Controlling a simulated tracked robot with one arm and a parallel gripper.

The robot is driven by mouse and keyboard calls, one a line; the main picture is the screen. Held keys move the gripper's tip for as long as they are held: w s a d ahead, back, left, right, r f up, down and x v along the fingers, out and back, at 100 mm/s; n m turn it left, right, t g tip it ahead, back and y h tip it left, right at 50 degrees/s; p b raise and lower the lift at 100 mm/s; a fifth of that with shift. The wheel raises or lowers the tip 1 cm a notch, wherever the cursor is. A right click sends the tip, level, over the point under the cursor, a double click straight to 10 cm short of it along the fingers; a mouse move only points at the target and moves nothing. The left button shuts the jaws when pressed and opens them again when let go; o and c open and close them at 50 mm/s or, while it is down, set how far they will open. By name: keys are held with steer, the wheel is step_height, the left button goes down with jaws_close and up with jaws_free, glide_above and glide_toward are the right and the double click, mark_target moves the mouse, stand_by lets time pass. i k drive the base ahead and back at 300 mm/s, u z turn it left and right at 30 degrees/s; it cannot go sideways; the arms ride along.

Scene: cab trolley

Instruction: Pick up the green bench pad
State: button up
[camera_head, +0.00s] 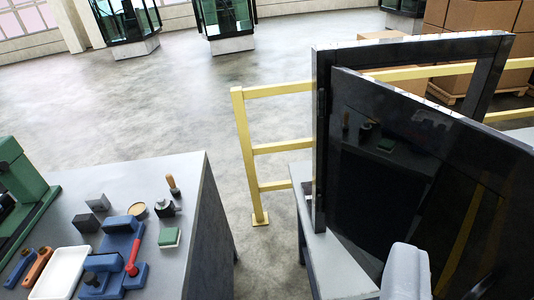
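The green bench pad (169,237) is a small block with a green top and a pale lower edge. It lies flat near the right edge of the grey workbench (193,185) at the lower left. Nothing covers it and nothing touches it. I see no gripper fingers in this view. A pale grey rounded part shows at the bottom edge, right of centre, well to the right of the pad; I cannot tell whether it is part of my arm.
A green machine (22,185) stands far left. A dark framed panel (420,180) and yellow railing (246,150) stand right.

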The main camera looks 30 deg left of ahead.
mark_target(169, 238)
steer(key=u, duration=0.6)
steer(key=i, duration=1.1)
steer(key=u, duration=0.5)
